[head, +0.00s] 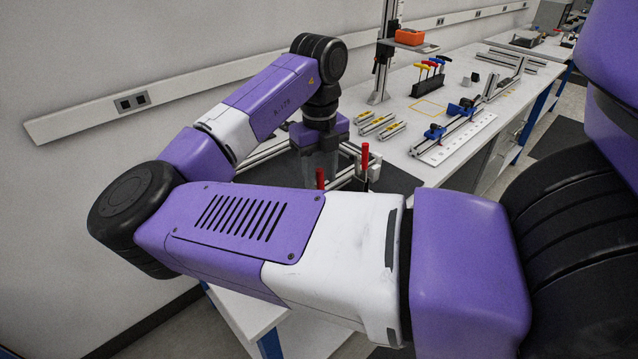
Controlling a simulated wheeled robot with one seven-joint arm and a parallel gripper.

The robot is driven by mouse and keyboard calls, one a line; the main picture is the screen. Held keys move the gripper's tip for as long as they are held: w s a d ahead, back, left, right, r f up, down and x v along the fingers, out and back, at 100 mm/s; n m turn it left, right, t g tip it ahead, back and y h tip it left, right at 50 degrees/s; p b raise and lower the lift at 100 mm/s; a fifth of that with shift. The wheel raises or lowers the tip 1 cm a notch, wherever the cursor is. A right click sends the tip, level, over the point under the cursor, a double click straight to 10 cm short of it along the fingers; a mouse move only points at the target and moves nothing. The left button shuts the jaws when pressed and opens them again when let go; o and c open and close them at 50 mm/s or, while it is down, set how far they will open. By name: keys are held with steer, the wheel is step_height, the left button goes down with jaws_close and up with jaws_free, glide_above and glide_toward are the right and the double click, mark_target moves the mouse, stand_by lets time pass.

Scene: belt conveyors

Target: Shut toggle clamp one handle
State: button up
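Two upright red clamp handles show in the head view, one to the right of my gripper (364,157) and one lower and further left (320,178), partly hidden behind my arm. I cannot tell which belongs to toggle clamp one. Their clamp bodies are mostly hidden. My gripper (318,163) points down just behind and left of the handles, over a metal-profile frame (263,154). Its fingers are grey and largely covered by my own forearm. I cannot see whether they touch a handle or hold anything.
Along the white bench (400,110) lie several metal pieces with yellow tops (378,124), a rack of coloured-handled tools (428,79), a rail with blue clamps (462,122) and a perforated strip (458,140). A vertical post (382,60) stands behind. The wall is close on the left.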

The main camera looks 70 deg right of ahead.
mark_target(321, 185)
steer(key=shift+f, duration=1.6)
jaws_close()
